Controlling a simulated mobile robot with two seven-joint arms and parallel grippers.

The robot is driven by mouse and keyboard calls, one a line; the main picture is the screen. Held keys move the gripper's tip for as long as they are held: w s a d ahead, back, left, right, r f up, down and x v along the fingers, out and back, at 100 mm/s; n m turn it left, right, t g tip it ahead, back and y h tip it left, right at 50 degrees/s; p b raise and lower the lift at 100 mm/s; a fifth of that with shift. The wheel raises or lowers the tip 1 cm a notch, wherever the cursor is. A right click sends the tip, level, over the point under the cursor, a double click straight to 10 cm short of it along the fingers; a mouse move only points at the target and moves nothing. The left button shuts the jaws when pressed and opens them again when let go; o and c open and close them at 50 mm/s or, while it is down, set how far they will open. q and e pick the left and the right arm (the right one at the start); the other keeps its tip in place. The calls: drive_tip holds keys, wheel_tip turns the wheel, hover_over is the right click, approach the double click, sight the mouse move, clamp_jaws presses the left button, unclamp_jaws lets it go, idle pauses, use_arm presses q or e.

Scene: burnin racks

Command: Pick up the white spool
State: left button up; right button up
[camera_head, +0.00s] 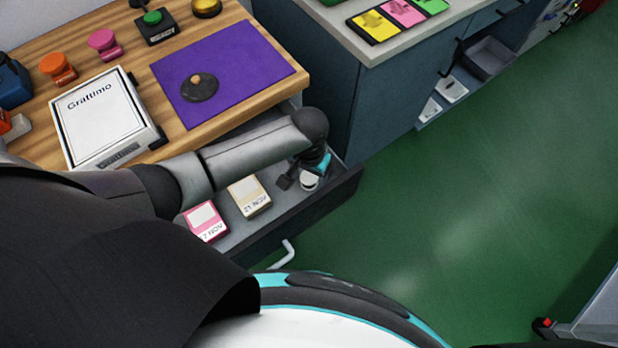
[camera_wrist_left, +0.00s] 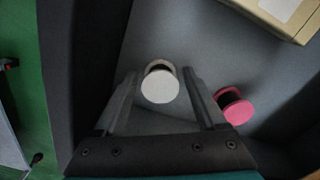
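The white spool (camera_wrist_left: 160,84) stands in an open drawer, between the two fingers of my left gripper (camera_wrist_left: 158,88) in the left wrist view. The fingers are apart, with a gap on each side of the spool. In the head view the white spool (camera_head: 309,181) shows just below my left gripper (camera_head: 298,182), partly hidden by it. My right gripper is in neither view.
A pink spool (camera_wrist_left: 234,106) stands close to the right finger. The drawer (camera_head: 300,222) also holds a beige box (camera_head: 249,196) and a pink box (camera_head: 205,222). Drawer walls surround the gripper. Above is a wooden worktop (camera_head: 143,65) with a purple mat (camera_head: 235,62).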

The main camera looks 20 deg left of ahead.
use_arm(q)
clamp_jaws()
idle(0.3)
drive_tip(key=shift+r, duration=0.1)
